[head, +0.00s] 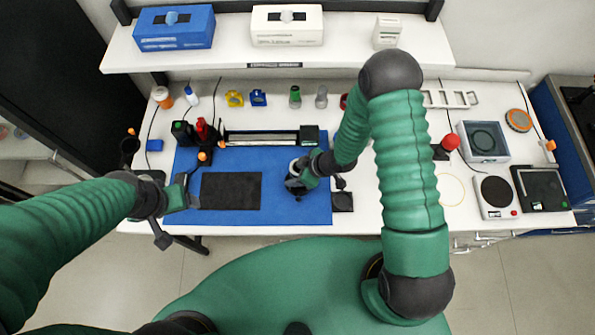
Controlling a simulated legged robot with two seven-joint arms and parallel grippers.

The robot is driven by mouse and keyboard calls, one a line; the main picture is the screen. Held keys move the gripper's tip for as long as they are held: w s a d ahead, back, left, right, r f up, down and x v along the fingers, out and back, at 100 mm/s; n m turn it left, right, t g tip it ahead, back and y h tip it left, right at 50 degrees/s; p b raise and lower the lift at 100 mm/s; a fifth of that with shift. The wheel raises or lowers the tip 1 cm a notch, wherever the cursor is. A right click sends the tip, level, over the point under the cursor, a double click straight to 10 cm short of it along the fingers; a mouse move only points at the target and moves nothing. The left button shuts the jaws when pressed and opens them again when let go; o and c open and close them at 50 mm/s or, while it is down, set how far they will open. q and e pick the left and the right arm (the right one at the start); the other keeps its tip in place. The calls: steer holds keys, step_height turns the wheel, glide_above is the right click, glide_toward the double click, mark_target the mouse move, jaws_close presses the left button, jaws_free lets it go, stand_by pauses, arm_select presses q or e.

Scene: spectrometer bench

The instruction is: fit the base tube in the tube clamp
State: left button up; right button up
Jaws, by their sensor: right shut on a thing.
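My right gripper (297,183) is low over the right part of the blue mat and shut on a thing. A small whitish round piece (293,166) shows at its fingers; it may be the base tube, but the fingers and wrist hide most of it. My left gripper (184,198) is at the mat's left front edge, apart from the right one; its finger gap is not clear. A long dark rail with a pale bar (262,137) and a dark block at its right end (309,134) lies along the back of the mat. I cannot tell which part is the tube clamp.
The blue mat (278,211) bears a black pad (231,190). Black and red bottles (202,130) stand at its back left. A hotplate (495,196) and a clear-walled box (484,141) stand at right. A shelf (356,54) overhangs the back.

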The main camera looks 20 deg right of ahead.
steer(key=shift+a+r, duration=0.1)
steer(key=shift+a, duration=0.4)
steer(key=shift+d, duration=1.05)
steer(key=shift+s+a, duration=0.1)
steer(key=shift+a, duration=0.7)
arm_select(q)
steer(key=shift+a, duration=0.35)
arm_select(e)
steer(key=shift+d, duration=0.1)
arm_select(q)
steer(key=shift+d, duration=0.2)
arm_select(e)
steer(key=shift+d, duration=0.15)
arm_select(q)
steer(key=shift+a, duration=0.25)
arm_select(e)
steer(key=shift+a, duration=0.35)
arm_select(q)
steer(key=shift+f, duration=0.1)
